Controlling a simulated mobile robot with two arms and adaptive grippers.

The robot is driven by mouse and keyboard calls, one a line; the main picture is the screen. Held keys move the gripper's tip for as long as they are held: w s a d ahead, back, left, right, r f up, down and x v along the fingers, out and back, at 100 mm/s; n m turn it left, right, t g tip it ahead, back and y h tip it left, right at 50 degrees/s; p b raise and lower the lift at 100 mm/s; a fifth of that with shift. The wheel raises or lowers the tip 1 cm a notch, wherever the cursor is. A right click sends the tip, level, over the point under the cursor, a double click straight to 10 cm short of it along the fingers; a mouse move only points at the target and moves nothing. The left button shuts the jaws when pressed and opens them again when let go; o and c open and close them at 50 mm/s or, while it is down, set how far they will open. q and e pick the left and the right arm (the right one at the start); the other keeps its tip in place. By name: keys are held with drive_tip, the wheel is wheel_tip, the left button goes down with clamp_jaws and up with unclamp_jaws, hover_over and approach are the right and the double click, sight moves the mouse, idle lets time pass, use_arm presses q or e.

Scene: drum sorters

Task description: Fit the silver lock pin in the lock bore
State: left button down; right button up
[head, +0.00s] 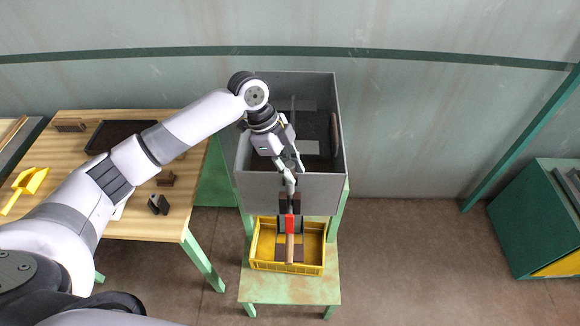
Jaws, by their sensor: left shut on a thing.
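My left gripper (289,170) is at the front wall of the grey open-topped box (258,181), pointing down. It is shut on a small silver piece (290,186), which looks like the lock pin; the fingers hide part of it. Just below are dark brown blocks (284,202) on the box's front, then a red part (291,225) with a wooden handle (289,248). I cannot make out the lock bore, nor whether the pin touches anything. My right gripper is not in view.
A yellow crate (259,265) stands on a green-legged stand (290,289) below the box. The wooden table (85,150) at left holds a dark tray (118,135), a yellow scoop (25,187) and small dark blocks (158,204). A green cabinet (530,222) stands at right; floor between is clear.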

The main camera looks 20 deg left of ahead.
use_arm(q)
drive_tip(key=shift+f, duration=0.15)
drive_tip(key=c, duration=1.6)
unclamp_jaws()
drive_tip(key=shift+s, duration=0.1)
drive_tip(key=shift+o, duration=1.2)
drive_tip(key=v, duration=1.2)
